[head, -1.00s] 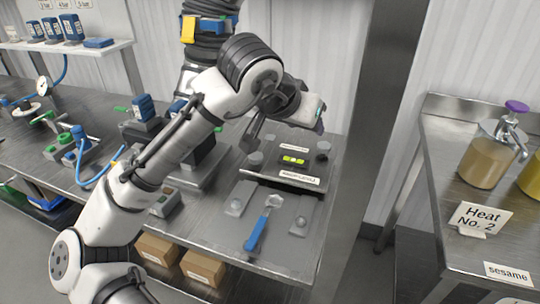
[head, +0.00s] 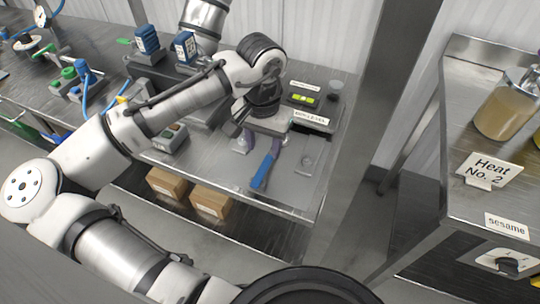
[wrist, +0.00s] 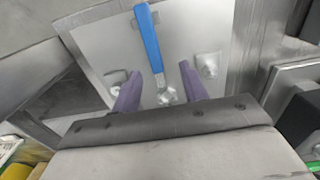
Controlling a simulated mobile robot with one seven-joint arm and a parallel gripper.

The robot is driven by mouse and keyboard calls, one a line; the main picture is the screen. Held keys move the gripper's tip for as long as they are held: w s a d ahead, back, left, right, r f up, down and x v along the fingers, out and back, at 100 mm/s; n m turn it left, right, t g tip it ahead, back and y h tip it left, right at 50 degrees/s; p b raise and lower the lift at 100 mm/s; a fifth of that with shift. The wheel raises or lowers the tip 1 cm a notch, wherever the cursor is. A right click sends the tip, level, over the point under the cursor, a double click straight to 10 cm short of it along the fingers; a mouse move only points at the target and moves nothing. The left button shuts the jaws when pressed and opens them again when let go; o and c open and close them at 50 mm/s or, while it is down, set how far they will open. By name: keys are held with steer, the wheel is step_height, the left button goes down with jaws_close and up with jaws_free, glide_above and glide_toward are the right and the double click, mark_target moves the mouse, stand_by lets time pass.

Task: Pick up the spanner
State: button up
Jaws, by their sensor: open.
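The spanner has a blue handle (head: 264,170) and a metal head. It lies on a grey plate on the steel bench, and its handle points toward the bench's front edge. In the wrist view the spanner (wrist: 149,40) runs down from the top edge, with its head low between my fingers. My gripper (wrist: 160,84) is open, with one purple finger on each side of the spanner head. In the head view my gripper (head: 257,145) is over the head end and hides it. I cannot tell the exact height of the fingertips above the plate.
A labelled block with a green level vial (head: 303,99) stands just behind my gripper. Rounded metal knobs (wrist: 208,66) flank the spanner. A boxed device (head: 170,137) is to the left. A steel post (head: 372,110) rises at right, before the table with jars.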

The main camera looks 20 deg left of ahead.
mark_target(267, 160)
steer(key=f, duration=0.3)
steer(key=f+p, duration=0.1)
steer(key=f, duration=0.1)
steer(key=shift+w+d, duration=0.15)
steer(key=shift+d, duration=0.2)
steer(key=shift+c, duration=0.4)
jaws_close()
